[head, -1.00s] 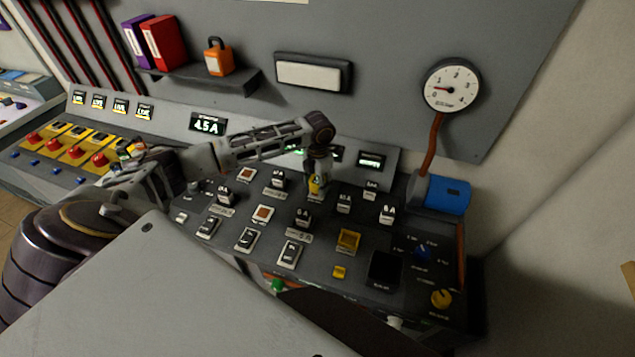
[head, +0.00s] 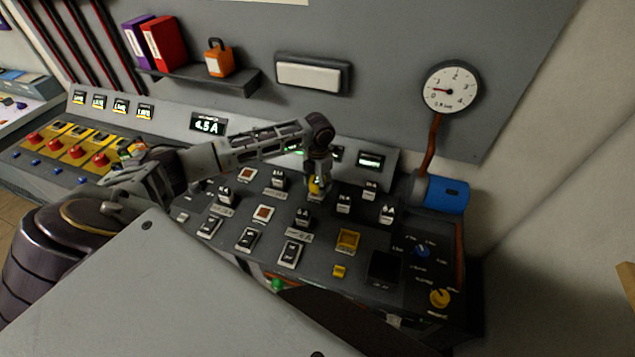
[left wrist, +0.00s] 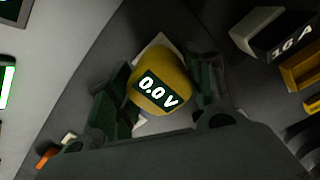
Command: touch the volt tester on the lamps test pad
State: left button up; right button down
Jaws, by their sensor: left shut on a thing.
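The yellow volt tester (head: 315,188) is held upright, tip down, in my left gripper (head: 318,178) over the back middle of the sloped console. In the left wrist view the tester (left wrist: 160,75) sits between the two dark fingers (left wrist: 163,95), which are shut on it, and its display reads 0.0 V. Pale corners of a plate (left wrist: 157,42) show behind the tester. This may be the lamps test pad, but its label is hidden. The tester's tip is hidden, so I cannot tell whether it touches the plate. My right gripper is not in view.
Several small breaker switches (head: 344,203) surround the tester on the console, with one marked 16 A (left wrist: 290,37) close by. Orange-and-white squares (head: 263,214) and rocker switches (head: 290,253) lie in front. A blue cylinder (head: 441,194) stands right; a gauge (head: 451,88) hangs above.

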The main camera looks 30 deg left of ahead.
pick_arm(q)
jog(key=shift+f, duration=0.45)
dwell(1.2)
jog(key=shift+s+f, duration=0.1)
jog(key=shift+f, duration=0.1)
dwell(3.1)
jog(key=shift+r+p, duration=0.1)
jog(key=shift+p, duration=0.25)
jog(key=shift+r+p, duration=1.25)
jog(key=shift+r, duration=0.05)
jog(key=shift+r+p, duration=0.55)
jog(key=shift+r, duration=1.7)
